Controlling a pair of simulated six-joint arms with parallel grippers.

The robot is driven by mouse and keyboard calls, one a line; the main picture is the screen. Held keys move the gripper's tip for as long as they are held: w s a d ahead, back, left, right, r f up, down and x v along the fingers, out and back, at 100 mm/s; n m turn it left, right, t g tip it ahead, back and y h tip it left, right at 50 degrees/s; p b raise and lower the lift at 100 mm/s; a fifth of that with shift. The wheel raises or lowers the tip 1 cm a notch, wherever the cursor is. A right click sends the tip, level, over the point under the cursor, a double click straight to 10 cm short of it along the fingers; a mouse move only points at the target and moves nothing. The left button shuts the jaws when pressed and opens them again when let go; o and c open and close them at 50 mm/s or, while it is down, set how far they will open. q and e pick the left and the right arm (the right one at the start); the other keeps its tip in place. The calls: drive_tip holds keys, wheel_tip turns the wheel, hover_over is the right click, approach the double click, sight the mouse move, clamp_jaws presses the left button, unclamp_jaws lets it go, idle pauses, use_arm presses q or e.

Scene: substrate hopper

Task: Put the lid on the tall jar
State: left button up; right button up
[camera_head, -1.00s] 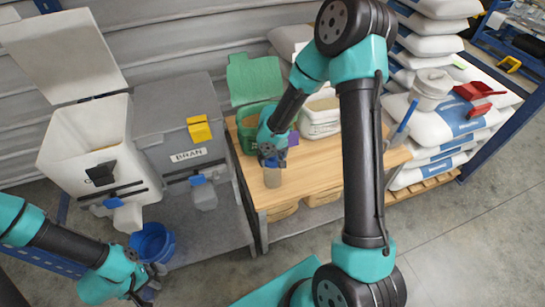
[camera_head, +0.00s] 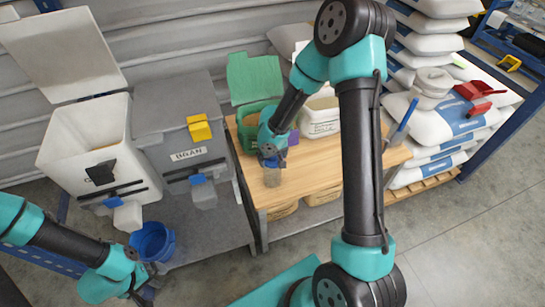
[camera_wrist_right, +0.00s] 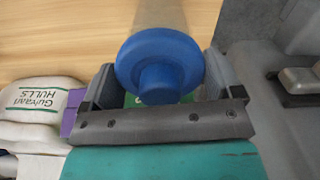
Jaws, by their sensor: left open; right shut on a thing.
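The tall jar (camera_head: 272,178), clear and greyish, stands at the front left of the wooden bench, below my right gripper (camera_head: 271,160). In the right wrist view, the blue round lid (camera_wrist_right: 186,50) with its knob toward the camera sits between the two fingers, which are shut on it. The jar's clear wall (camera_wrist_right: 160,14) extends behind the lid. Whether the lid is seated on the rim or just above it cannot be told, as the lid hides the rim. My left gripper (camera_head: 146,294) is open at the lower left, away from the jar.
A green container (camera_head: 254,117) and a white tub (camera_head: 320,122) stand behind the jar on the bench (camera_head: 315,167). The grey BRAN hopper (camera_head: 177,112) is left of the bench. A blue bucket (camera_head: 152,242) is near my left gripper. The bench's front is clear right of the jar.

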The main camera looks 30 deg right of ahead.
drive_tip(key=shift+f, duration=0.3)
idle(0.5)
drive_tip(key=o, duration=0.7)
drive_tip(key=shift+r, duration=0.1)
wheel_tip(320, 180, up, 17)
drive_tip(key=shift+r, duration=0.1)
idle(0.5)
idle(0.6)
